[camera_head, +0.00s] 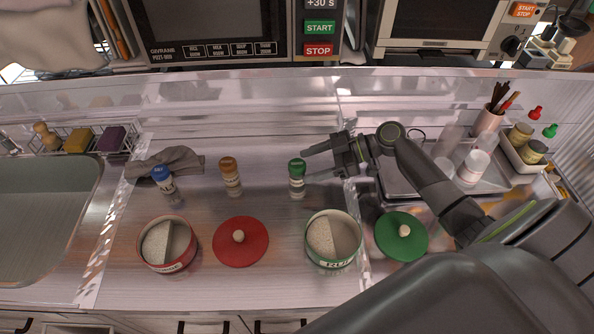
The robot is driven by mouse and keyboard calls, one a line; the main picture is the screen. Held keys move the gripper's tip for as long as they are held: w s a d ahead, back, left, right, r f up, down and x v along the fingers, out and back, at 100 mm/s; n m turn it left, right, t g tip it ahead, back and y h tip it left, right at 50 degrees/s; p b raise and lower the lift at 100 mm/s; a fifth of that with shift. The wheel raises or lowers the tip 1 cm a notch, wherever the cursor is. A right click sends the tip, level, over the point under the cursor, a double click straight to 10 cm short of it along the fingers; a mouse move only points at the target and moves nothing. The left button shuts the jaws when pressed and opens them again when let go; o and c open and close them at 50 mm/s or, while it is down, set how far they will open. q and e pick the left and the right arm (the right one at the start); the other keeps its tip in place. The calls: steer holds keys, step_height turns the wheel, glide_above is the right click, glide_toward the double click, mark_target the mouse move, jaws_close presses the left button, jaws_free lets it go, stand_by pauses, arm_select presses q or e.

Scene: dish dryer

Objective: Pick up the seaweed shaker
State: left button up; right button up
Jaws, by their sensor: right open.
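A shaker with a green cap (297,182), which looks like the seaweed shaker, stands upright on the counter near the middle; its label is too small to read. My right gripper (311,163) is open and empty just to the right of the shaker's cap, with its fingers pointing left toward it. The shaker is not held, and I cannot tell whether a finger touches it. My left gripper is not in view.
A brown-capped shaker (230,178) and a blue-capped shaker (166,184) stand to the left. In front are a red pot (142,255), red lid (240,253), green-rimmed pot (333,263) and green lid (401,248). A grey cloth (181,159) lies near the sink (50,215).

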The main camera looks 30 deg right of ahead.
mark_target(291, 171)
steer(key=shift+p+x, duration=0.7)
steer(key=shift+x, duration=2.35)
steer(key=c, duration=1.1)
steer(key=shift+r+b, duration=0.7)
steer(key=shift+r, duration=4.4)
